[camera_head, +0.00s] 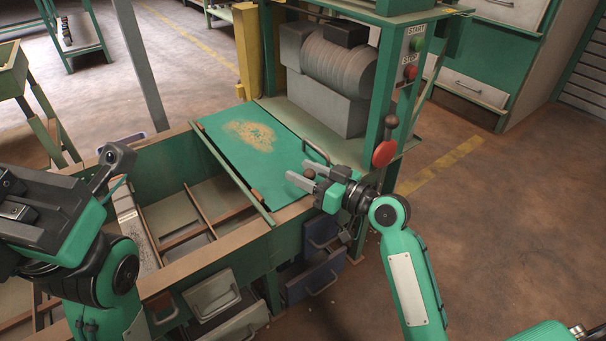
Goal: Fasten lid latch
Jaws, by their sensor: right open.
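A flat green lid (234,167) with a tan dusty patch lies sloping over the right part of a long green wooden-edged hopper (150,182). A curved metal handle (316,151) shows at its right edge. My right gripper (303,176) is open beside the lid's right edge, close below the handle. A small brown round knob (309,173) shows between its fingers; I cannot tell whether they touch it. I cannot make out a separate latch. My left arm fills the left side; its gripper (35,212) is seen only in part, and its fingertips are not clear.
A machine with a ribbed grey drum (338,66) stands behind the lid. Its green post carries START and STOP buttons (410,72) and a red-disc lever (384,153). The floor at the right is clear.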

